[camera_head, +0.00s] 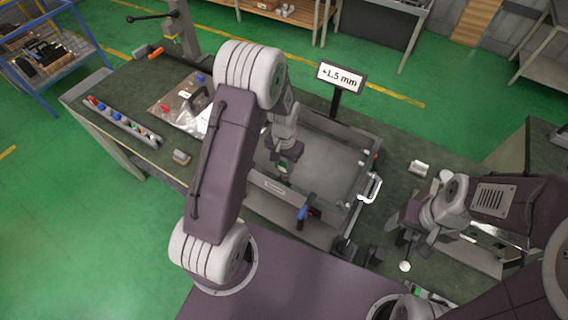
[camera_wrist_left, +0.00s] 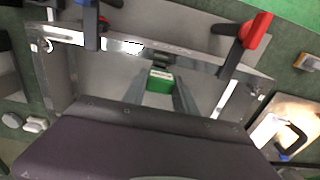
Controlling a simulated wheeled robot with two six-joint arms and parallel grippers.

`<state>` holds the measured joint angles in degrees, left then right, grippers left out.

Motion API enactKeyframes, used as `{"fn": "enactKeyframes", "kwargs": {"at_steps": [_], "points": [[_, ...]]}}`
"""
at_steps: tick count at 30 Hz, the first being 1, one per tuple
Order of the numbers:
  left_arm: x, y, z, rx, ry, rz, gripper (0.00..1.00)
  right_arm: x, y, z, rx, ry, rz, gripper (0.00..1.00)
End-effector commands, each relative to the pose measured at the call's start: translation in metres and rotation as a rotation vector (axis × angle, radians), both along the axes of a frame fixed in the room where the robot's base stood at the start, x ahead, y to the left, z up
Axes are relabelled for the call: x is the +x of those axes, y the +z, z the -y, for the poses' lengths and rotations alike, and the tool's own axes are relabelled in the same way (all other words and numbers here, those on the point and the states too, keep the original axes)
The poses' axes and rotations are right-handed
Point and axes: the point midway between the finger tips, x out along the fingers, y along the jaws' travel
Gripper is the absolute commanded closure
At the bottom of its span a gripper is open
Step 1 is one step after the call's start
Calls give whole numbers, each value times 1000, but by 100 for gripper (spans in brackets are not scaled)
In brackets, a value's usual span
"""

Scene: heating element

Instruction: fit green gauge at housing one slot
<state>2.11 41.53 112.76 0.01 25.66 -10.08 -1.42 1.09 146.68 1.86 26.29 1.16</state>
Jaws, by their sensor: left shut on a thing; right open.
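The green gauge (camera_wrist_left: 160,82) is a small green block with a pale top, held between the two fingers of my left gripper (camera_wrist_left: 161,92) in the left wrist view. In the head view my left gripper (camera_head: 283,168) points down over the open grey metal housing (camera_head: 335,160), with a bit of green at its tip. Whether the gauge touches the housing, and where the slot is, I cannot tell. My right gripper (camera_head: 398,245) is open at the right of the bench, apart from the housing.
A sign reading "+1.5 mm" (camera_head: 340,77) stands behind the housing. Blue-handled (camera_head: 304,212) and red-handled (camera_wrist_left: 256,30) clamps stand at its edges. A rack of coloured pieces (camera_head: 122,122) and a pale sheet (camera_head: 180,105) lie to the left. A small pale block (camera_head: 418,167) lies to the right.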

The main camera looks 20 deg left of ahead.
Motion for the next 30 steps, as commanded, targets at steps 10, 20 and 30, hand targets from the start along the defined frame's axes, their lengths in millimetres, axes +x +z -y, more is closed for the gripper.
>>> {"fn": "enactKeyframes", "kwargs": {"at_steps": [10,20,30], "points": [[0,-9,0,0,0,0,100,0,-7,0,0,0,0,31],[0,-17,0,0,0,0,100,0,-13,0,0,0,0,31],[0,-26,0,0,0,0,100,0,-19,0,0,0,0,31]]}}
